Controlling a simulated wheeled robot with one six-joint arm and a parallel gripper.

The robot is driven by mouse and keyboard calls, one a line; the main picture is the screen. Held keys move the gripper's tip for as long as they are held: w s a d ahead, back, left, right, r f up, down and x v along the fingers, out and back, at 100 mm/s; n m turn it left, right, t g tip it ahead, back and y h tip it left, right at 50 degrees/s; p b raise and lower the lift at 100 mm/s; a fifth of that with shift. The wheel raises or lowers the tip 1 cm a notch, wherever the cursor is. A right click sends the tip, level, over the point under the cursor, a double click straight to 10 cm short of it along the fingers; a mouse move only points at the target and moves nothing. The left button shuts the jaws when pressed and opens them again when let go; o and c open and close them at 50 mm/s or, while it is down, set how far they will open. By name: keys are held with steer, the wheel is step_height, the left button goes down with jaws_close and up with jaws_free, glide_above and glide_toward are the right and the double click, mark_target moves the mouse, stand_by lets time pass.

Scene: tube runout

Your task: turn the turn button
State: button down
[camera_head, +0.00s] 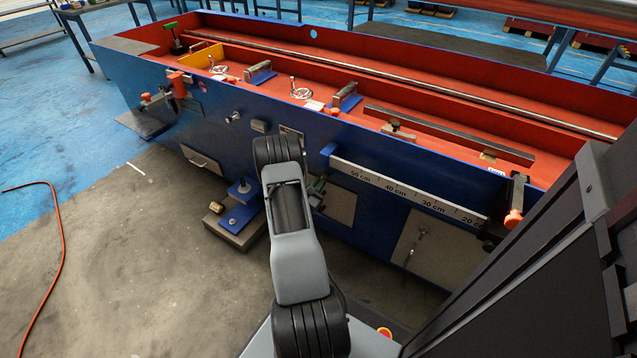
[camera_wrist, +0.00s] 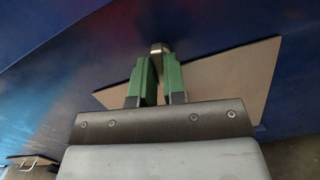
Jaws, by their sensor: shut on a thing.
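The turn button (camera_wrist: 159,47) is a small metallic knob at the edge of a beige panel (camera_wrist: 225,72) on the blue machine wall. In the wrist view my gripper (camera_wrist: 157,62) has its two green fingers around the knob, shut on it. Part of the knob is hidden between the fingertips. In the head view my gripper (camera_head: 317,188) shows only as a bit of green beside my arm, close to the beige panel (camera_head: 342,207). The knob is hidden there.
A ruler strip (camera_head: 405,190) juts from the blue front wall (camera_head: 225,150) right of my gripper. A blue bracket on a block (camera_head: 240,215) stands left of my arm. A red hose (camera_head: 58,250) lies on the open floor at left.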

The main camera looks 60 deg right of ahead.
steer(key=c, duration=1.6)
jaws_free()
steer(key=shift+n, duration=0.9)
steer(key=o, duration=0.4)
steer(key=shift+o, duration=0.2)
steer(key=shift+a+p, duration=0.35)
steer(key=shift+a, duration=2.65)
steer(key=a+f+p, duration=0.2)
steer(key=a+p, duration=0.1)
steer(key=a, duration=1)
steer(key=shift+w+a, duration=0.15)
steer(key=shift+a, duration=0.2)
